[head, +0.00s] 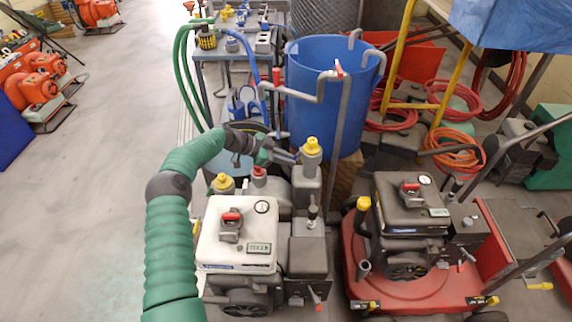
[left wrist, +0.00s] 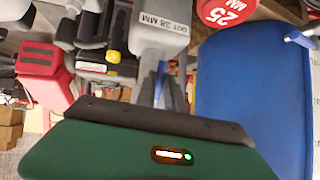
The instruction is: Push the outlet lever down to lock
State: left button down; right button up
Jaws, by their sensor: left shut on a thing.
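My left gripper (head: 288,157) reaches in from the left to the grey upright fitting with a yellow cap (head: 311,147), behind the white-topped machine (head: 238,232). In the left wrist view, its fingers (left wrist: 168,92) are close together at the lower end of a grey piece with a white size label (left wrist: 162,32). The gripper is shut on this grey labelled piece; the contact is partly hidden. I cannot tell whether this piece is the outlet lever, or its angle. A red cap (head: 259,171) stands just left below the gripper; a red 25 MM cap shows in the left wrist view (left wrist: 226,10).
A blue barrel (head: 318,105) with grey pipes stands just behind the fitting. A black-topped machine on a red base (head: 375,278) is close on the right. A cart with green and blue hoses (head: 212,55) is behind.

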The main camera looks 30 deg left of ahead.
pick_arm(q)
jog(key=shift+s+f+b, duration=0.15)
jog(key=shift+f+b, duration=0.2)
jog(key=shift+f, duration=0.2)
jog(key=c, duration=1.8)
grip_release()
jog(key=o, duration=0.4)
jog(key=shift+a+h, duration=0.1)
jog(key=shift+h, duration=0.2)
jog(key=shift+c, duration=0.2)
jog(key=shift+r, duration=0.15)
jog(key=p+v, duration=0.4)
jog(key=v, duration=1.2)
jog(key=shift+s+a, duration=0.15)
jog(key=shift+s, duration=0.05)
